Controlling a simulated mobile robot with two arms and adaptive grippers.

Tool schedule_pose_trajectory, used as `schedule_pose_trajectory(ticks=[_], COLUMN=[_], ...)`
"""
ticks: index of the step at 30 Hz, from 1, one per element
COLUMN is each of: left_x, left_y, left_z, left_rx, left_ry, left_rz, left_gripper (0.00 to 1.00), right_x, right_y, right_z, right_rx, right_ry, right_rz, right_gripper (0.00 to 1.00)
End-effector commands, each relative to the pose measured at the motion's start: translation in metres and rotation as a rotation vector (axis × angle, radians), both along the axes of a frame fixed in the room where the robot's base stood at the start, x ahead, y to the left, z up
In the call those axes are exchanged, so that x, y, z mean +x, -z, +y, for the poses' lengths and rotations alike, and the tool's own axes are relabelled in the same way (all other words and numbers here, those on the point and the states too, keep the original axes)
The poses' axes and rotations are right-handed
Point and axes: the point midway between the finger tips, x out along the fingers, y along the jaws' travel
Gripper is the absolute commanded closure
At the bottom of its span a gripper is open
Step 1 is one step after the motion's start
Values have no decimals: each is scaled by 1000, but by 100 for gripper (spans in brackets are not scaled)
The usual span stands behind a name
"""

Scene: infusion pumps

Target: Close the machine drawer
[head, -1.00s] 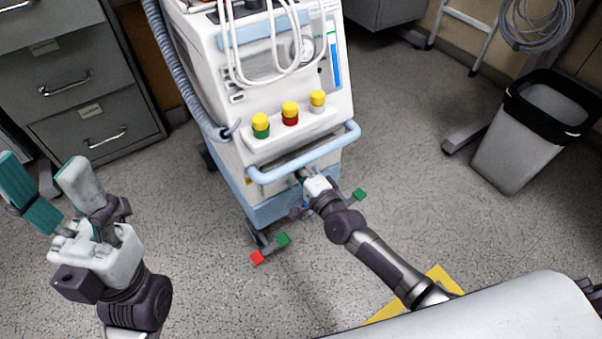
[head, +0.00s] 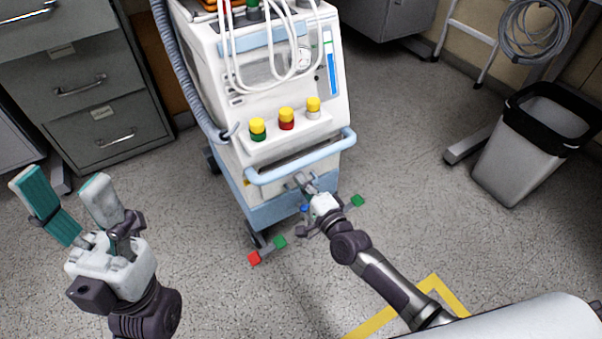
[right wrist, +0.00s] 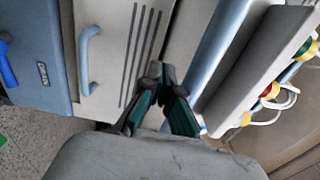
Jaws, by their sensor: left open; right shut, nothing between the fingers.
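The white machine (head: 280,100) stands in the middle of the head view, with a light-blue push bar (head: 300,163) across its front. In the right wrist view, a pale front panel (right wrist: 112,45), likely the drawer front, has a light-blue handle (right wrist: 86,62) and dark slots. Whether it stands out from the body is hard to tell. My right gripper (head: 303,182) is shut and empty, just below the push bar at the machine's front. Its dark-green fingers (right wrist: 165,88) are close to the slotted panel; contact is unclear. My left gripper (head: 62,190) is open and empty, left of the machine.
A grey filing cabinet (head: 85,95) stands at the left. A bin (head: 530,145) with a black liner stands at the right. The machine's feet with red and green ends (head: 267,250) jut out low. The floor between machine and bin is clear.

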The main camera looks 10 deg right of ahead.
Motion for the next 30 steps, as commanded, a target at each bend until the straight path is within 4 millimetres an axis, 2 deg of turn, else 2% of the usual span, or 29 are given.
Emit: schedule_pose_trajectory(ticks=[3,12,18,24,26,27,29,30], left_x=[-2,-3,-2,-2,-3,-3,-3,-3], left_y=[-1,-16,-19,-19,-19,-19,-19,-19], left_z=[1,1,1,1,1,1,1,1], left_rx=[-1,-3,-3,-4,-5,-5,-5,-4], left_ry=[-1,-1,0,-1,-1,-1,-1,-1], left_rz=[23,21,21,19,18,18,18,19], left_gripper=[40,40,40,40,40,40,40,40], right_x=[-21,-69,-83,-84,-84,-84,-86,-88], right_y=[-2,-1,0,-1,-9,-20,-44,-66], right_z=[-8,-26,-30,-30,-28,-25,-20,-16], right_rx=[-2,-2,0,-1,-13,-27,-63,-96], right_ry=[-1,-1,-1,0,1,5,18,33], right_rz=[3,3,2,-5,-32,-67,-152,-227], right_gripper=[100,100,100,100,100,100,100,100])
